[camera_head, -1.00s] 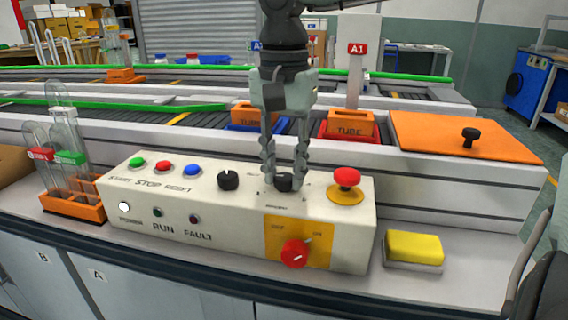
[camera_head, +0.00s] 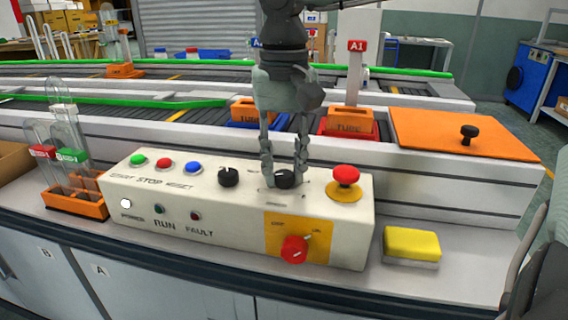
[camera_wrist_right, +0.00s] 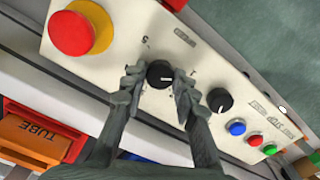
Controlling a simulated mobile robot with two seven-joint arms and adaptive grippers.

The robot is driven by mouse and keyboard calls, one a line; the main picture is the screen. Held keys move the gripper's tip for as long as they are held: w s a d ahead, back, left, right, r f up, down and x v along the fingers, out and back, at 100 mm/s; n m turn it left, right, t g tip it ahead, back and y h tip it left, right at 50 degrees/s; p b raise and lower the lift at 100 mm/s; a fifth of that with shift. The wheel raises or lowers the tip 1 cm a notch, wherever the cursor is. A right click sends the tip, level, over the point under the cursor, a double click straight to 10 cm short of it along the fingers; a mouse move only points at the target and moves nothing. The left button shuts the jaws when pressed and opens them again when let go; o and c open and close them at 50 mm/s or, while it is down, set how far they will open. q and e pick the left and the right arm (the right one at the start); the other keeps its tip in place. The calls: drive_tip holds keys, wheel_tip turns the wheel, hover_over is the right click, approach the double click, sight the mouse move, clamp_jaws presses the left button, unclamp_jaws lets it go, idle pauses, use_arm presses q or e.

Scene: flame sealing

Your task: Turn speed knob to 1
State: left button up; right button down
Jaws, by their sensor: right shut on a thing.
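The black speed knob (camera_head: 285,179) sits on top of the white control box (camera_head: 150,235), left of the red mushroom button. My right gripper (camera_head: 284,176) points down over it, with a finger on either side, shut on the knob. In the right wrist view the knob (camera_wrist_right: 160,74) shows between the two fingertips (camera_wrist_right: 159,82), with a white pointer mark on its top. The printed labels around it are small and partly hidden by the fingers. My left gripper is not in view.
A second black knob (camera_head: 228,177) stands just left of the held one. The red emergency button (camera_head: 346,175) is close on the right. A red rotary switch (camera_head: 294,249) is on the box front. A yellow sponge (camera_head: 411,243) lies to the right. The conveyor (camera_head: 200,135) runs behind.

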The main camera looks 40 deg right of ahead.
sight(284, 174)
idle(0.3)
drive_tip(key=c, duration=1.2)
unclamp_jaws()
drive_tip(key=shift+r, duration=0.1)
wheel_tip(284, 174, up, 12)
drive_tip(key=shift+f, duration=0.1)
